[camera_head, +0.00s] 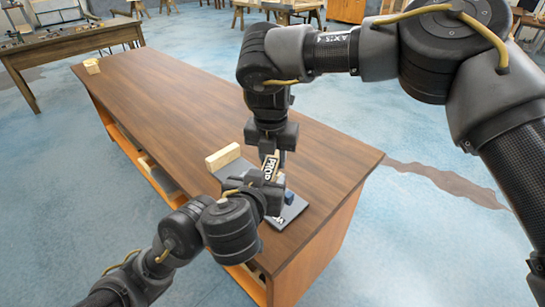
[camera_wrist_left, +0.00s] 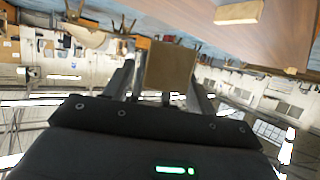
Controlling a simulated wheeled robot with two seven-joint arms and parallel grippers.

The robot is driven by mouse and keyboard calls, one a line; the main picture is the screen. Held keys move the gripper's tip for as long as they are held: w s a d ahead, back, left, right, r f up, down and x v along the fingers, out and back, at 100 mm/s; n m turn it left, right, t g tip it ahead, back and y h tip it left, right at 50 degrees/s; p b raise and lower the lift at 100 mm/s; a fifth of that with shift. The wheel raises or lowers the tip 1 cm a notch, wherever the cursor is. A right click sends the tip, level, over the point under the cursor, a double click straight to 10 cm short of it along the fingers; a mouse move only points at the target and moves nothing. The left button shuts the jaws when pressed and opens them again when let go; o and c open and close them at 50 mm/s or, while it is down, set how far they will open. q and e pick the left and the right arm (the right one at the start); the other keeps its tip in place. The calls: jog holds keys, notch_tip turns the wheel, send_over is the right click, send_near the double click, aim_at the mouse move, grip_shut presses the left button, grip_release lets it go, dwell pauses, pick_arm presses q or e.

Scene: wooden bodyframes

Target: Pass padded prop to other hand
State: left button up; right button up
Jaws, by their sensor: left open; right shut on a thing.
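The padded prop (camera_head: 270,166), a small piece with a "PROP" label, is upright above the near end of the table. My right gripper (camera_head: 272,152) comes down from above and is shut on it. My left gripper (camera_head: 272,186) reaches in from the lower left, close to the prop's lower part. In the left wrist view, a flat brown face, seemingly the prop (camera_wrist_left: 170,68), shows between the open fingers of my left gripper (camera_wrist_left: 160,90). Whether those fingers touch it is hard to tell. The arms partly hide the prop in the head view.
A pale wooden block (camera_head: 222,157) lies on the long wooden table (camera_head: 170,95), left of the grippers. A dark flat plate (camera_head: 291,212) lies under them near the table's end. Another small block (camera_head: 92,66) sits at the far end. The tabletop between is clear.

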pick_arm(q)
notch_tip(320, 180, up, 9)
jog(key=shift+f, duration=0.1)
jog(key=shift+s+d, duration=0.1)
dwell(0.3)
